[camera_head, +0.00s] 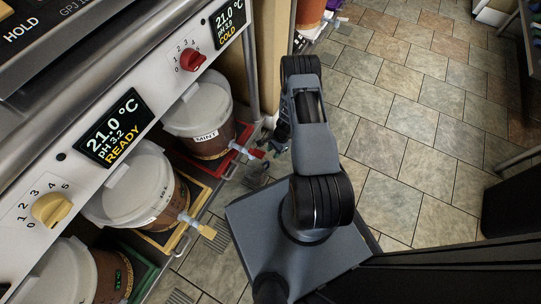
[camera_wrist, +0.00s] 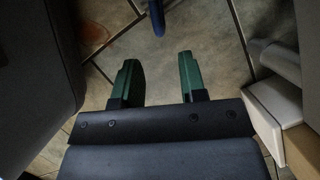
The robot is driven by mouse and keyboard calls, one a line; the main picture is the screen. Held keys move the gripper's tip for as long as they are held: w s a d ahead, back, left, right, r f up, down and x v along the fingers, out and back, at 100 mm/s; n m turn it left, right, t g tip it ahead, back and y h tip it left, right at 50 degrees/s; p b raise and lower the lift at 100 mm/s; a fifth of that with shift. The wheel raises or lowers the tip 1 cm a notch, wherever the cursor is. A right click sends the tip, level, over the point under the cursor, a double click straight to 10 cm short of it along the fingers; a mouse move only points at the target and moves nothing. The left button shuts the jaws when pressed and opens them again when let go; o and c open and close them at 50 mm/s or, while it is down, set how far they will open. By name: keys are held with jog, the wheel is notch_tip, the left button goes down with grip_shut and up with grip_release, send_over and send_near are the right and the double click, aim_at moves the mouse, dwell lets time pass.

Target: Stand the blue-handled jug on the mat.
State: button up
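In the wrist view my gripper (camera_wrist: 158,60) is open, with two green fingers apart and only floor tiles between them. A blue piece (camera_wrist: 157,18) shows at the top edge of the wrist view, beyond the fingertips and not touching them. It may be part of the jug's handle, but most of it is cut off. I cannot make out a whole blue-handled jug in either view. I cannot pick out the mat in either view.
White-lidded buckets stand under the steel control panel (camera_head: 135,110): one labelled MINT (camera_head: 203,110), one on a yellow-edged tray, one by a green edge. Tiled floor (camera_head: 420,120) is open to the right.

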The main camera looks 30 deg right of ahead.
jog(key=w+a+r+n+t+h, duration=0.1)
jog(key=w+r+n, duration=0.2)
jog(key=r, duration=1)
jog(key=w+a+r+n, duration=0.2)
jog(key=r+n, duration=0.2)
jog(key=r, duration=1)
jog(key=s+a+r+n+t+h, duration=0.1)
jog(key=s+a+r+n, duration=0.1)
jog(key=s+r+n, duration=0.2)
jog(key=s+a+r+n+t+h, duration=0.1)
jog(key=s+r+n, duration=0.3)
jog(key=s+r, duration=0.7)
notch_tip(320, 180, up, 6)
jog(key=shift+s+a+f+t+h, duration=0.1)
jog(key=shift+s+a+t+h, duration=0.15)
jog(key=shift+a+h, duration=0.4)
jog(key=shift+w+a+p, duration=0.1)
jog(key=shift+p, duration=0.2)
